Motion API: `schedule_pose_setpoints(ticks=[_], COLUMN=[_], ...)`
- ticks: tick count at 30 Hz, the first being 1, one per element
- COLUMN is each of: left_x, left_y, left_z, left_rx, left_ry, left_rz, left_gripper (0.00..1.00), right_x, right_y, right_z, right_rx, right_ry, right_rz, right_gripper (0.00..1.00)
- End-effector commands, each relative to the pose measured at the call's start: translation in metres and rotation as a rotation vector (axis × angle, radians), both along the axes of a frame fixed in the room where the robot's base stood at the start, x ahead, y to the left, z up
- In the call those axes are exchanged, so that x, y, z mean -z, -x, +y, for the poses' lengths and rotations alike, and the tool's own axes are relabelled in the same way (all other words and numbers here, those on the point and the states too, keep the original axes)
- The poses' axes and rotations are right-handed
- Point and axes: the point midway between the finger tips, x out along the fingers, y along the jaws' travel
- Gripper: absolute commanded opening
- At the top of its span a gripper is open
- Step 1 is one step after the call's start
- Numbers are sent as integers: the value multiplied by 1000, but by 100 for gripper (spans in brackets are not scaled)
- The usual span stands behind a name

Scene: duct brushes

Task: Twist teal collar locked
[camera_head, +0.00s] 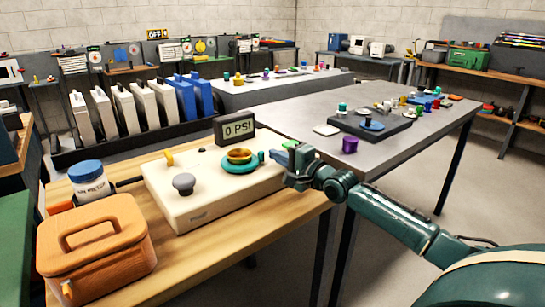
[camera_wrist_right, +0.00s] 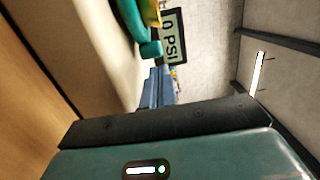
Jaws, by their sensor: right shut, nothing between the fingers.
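The teal collar (camera_head: 230,168) is a flat ring around a gold fitting (camera_head: 239,155) on a cream box (camera_head: 205,205). A small teal tab sticks out from its right side. My right gripper (camera_head: 279,157) is shut and empty, its blue fingers just to the right of the collar. In the right wrist view the collar (camera_wrist_right: 132,18) shows at the top, partly cut off, with its tab close beyond the shut fingers (camera_wrist_right: 157,86). I cannot tell whether they touch. The display (camera_head: 239,128) reads 0 PSI. My left gripper is not in view.
A grey knob (camera_head: 183,184) and a yellow lever (camera_head: 169,158) stand on the cream box. An orange case (camera_head: 95,250) and a blue-lidded jar (camera_head: 90,183) stand to its left. A grey table (camera_head: 290,122) with several small parts lies behind.

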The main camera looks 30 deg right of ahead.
Motion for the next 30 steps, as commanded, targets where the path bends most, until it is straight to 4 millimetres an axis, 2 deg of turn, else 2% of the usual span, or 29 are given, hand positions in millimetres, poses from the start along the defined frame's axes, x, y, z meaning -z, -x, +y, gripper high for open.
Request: schedule_pose_setpoints(ticks=[7,20,30], left_x=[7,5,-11], left_y=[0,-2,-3], left_z=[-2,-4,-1], left_rx=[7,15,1], left_ry=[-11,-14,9], left_rz=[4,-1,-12], left_gripper=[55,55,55], right_x=[1,0,-2], right_y=[-18,-21,-26], right_z=[3,4,15], right_rx=[0,0,16], right_ry=[0,0,-6], right_rz=[-1,1,1], right_gripper=[0,0,0])
